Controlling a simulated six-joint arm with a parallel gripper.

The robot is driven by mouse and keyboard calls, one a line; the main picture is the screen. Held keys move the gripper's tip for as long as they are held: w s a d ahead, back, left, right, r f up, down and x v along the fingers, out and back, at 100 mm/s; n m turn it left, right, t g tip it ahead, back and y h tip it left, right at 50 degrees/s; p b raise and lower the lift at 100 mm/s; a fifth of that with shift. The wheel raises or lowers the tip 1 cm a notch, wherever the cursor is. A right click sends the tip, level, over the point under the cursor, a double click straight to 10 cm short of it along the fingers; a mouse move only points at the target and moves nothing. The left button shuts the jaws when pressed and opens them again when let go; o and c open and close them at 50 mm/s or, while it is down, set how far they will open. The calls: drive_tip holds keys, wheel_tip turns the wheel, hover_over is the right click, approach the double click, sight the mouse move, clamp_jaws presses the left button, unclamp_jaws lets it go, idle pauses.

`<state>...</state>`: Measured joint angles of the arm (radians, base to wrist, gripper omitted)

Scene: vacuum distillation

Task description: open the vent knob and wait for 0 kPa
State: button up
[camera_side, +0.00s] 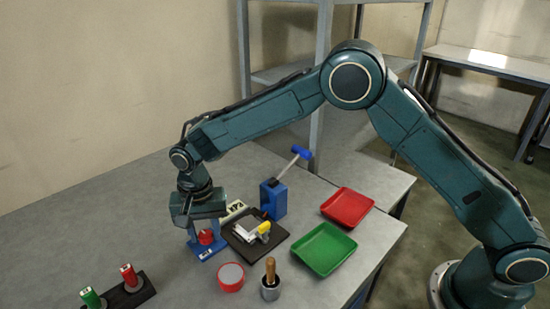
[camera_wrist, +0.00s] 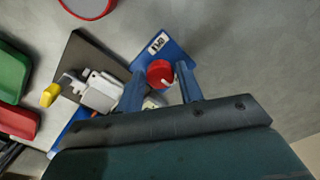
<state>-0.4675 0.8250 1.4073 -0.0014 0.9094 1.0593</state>
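The red vent knob (camera_wrist: 160,72) sits on a blue plate (camera_wrist: 172,52) with a small white label. It also shows below my gripper in the side view (camera_side: 206,237). My gripper (camera_wrist: 161,71) is open, with one blue finger on each side of the knob. In the wrist view narrow gaps show between knob and fingers; I cannot tell if either touches. A pale panel with dark marks (camera_side: 233,209), perhaps the pressure display, stands behind the knob in the side view. Its reading is not legible.
A dark board with a white-and-yellow valve (camera_side: 262,229) lies beside the knob. A blue block with a lever (camera_side: 274,197) stands behind. Red (camera_side: 347,206) and green (camera_side: 324,249) trays lie right. A red round object (camera_side: 231,277) and a wooden-handled tool (camera_side: 270,276) stand in front.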

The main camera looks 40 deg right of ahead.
drive_tip(key=c, duration=0.6)
drive_tip(key=shift+o, duration=0.2)
drive_tip(key=shift+n, duration=0.4)
drive_tip(key=n, duration=0.6)
drive_tip(key=shift+n, duration=0.4)
drive_tip(key=n, duration=0.5)
drive_tip(key=shift+d, duration=0.1)
drive_tip(key=n, duration=0.5)
drive_tip(key=shift+n, duration=0.3)
